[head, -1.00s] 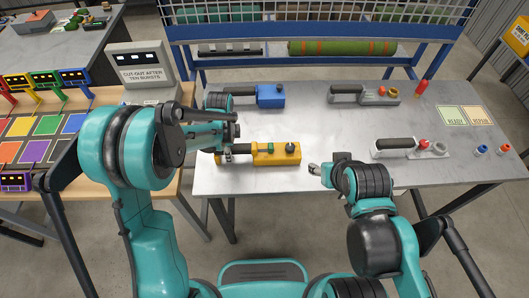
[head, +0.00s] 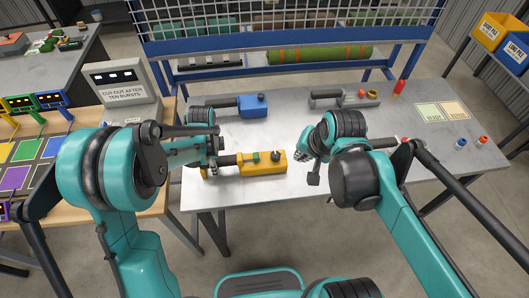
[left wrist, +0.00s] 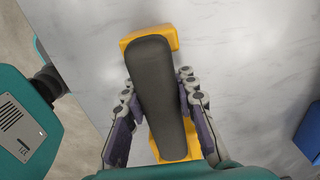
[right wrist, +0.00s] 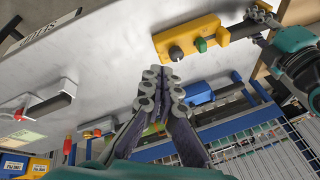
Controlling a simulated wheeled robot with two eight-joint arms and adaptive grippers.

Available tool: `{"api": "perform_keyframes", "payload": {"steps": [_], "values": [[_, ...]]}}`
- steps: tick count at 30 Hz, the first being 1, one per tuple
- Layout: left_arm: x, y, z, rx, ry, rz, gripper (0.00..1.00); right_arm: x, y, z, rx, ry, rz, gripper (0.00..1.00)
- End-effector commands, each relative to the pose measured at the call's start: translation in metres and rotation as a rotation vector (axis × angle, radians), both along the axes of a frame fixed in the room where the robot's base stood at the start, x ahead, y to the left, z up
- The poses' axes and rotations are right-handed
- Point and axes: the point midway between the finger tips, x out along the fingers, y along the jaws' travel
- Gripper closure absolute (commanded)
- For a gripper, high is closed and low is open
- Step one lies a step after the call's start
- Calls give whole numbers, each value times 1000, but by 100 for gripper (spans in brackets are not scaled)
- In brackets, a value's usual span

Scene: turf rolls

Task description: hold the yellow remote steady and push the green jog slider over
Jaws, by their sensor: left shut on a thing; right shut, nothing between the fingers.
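The yellow remote (head: 262,168) lies on the grey table, with a black grip at its left end. The small green jog slider (head: 256,156) stands on its top, left of a dark round knob (head: 276,156). My left gripper (left wrist: 158,95) is shut around the black grip (left wrist: 160,85), one finger on each side. My right gripper (right wrist: 162,75) is shut and empty. In the head view it is right of the remote, apart from it. The right wrist view shows the remote (right wrist: 190,40) beyond the fingertips, with the green slider (right wrist: 201,45) on it.
A blue remote (head: 252,105) and a grey remote (head: 345,99) lie farther back, with a red piece (head: 399,87) at right. Coloured pads (head: 441,112) and small caps (head: 461,143) lie at the right end. A sign box (head: 126,88) stands at left.

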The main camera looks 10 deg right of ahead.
Motion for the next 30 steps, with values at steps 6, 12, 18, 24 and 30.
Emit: {"api": "perform_keyframes", "payload": {"steps": [6, 12, 18, 24, 30], "values": [[0, 0, 0, 0, 0, -1, 100, 45, 16, -4, 211, 201, -321, 100], [0, 0, 0, 0, 0, 0, 100, 83, 29, -18, 354, 399, -609, 100], [0, 0, -1, 0, -1, 0, 100, 108, 38, -35, 428, 551, -821, 100], [1, 0, -1, 0, -1, 0, 100, 117, 42, -43, 450, 618, -912, 100], [1, 0, -1, 0, -1, 0, 100, 118, 42, -43, 452, 624, -922, 100]]}}
